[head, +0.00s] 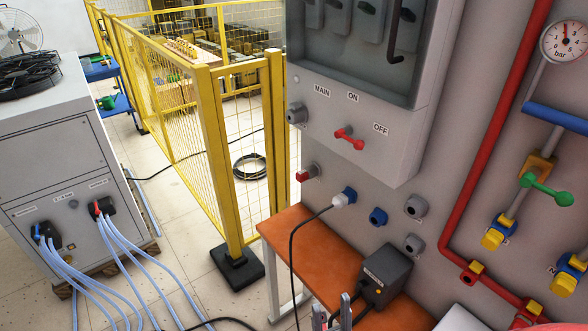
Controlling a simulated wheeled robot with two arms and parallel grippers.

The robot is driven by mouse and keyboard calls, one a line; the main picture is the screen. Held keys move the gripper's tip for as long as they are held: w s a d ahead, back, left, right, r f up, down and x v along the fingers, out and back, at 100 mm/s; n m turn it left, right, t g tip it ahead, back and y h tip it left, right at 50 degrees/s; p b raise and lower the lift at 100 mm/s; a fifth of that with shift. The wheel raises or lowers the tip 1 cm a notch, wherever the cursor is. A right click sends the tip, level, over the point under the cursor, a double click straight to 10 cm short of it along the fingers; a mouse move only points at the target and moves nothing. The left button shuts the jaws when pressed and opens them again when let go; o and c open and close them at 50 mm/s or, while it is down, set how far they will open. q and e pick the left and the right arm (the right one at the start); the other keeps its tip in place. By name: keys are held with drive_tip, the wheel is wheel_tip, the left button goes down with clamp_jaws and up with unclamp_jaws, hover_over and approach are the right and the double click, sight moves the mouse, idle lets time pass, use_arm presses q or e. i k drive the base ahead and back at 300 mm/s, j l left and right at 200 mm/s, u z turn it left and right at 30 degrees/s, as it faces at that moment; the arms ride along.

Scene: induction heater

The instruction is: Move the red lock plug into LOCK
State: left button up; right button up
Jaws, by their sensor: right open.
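A small red plug (303,176) sits at a grey fitting on the left side of the wall panel, below the switch cabinet. I take it for the red lock plug. No label reading LOCK is legible. Two grey round sockets, an upper one (416,206) and a lower one (413,243), are on the panel to the right, with labels too small to read. My right gripper (333,310) is at the bottom edge, its fingertips apart with nothing visible between them, below and well away from the red plug. My left gripper is out of view.
A white plug (340,201) with a black cable is in a blue socket; another blue socket (377,216) is beside it. A dark box (385,275) stands on the orange bench (310,245). The cabinet (400,140) juts out above, with a red-handled switch (349,139). A yellow fence (215,150) is left.

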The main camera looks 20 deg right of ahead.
sight(303, 175)
drive_tip(key=i+j, duration=0.2)
drive_tip(key=i, duration=0.25)
drive_tip(key=i+j, duration=0.2)
drive_tip(key=i, duration=0.2)
drive_tip(key=i+j, duration=0.2)
drive_tip(key=i, duration=0.25)
drive_tip(key=i+j, duration=0.2)
drive_tip(key=i, duration=0.2)
drive_tip(key=i+j+z, duration=0.1)
drive_tip(key=z, duration=1.1)
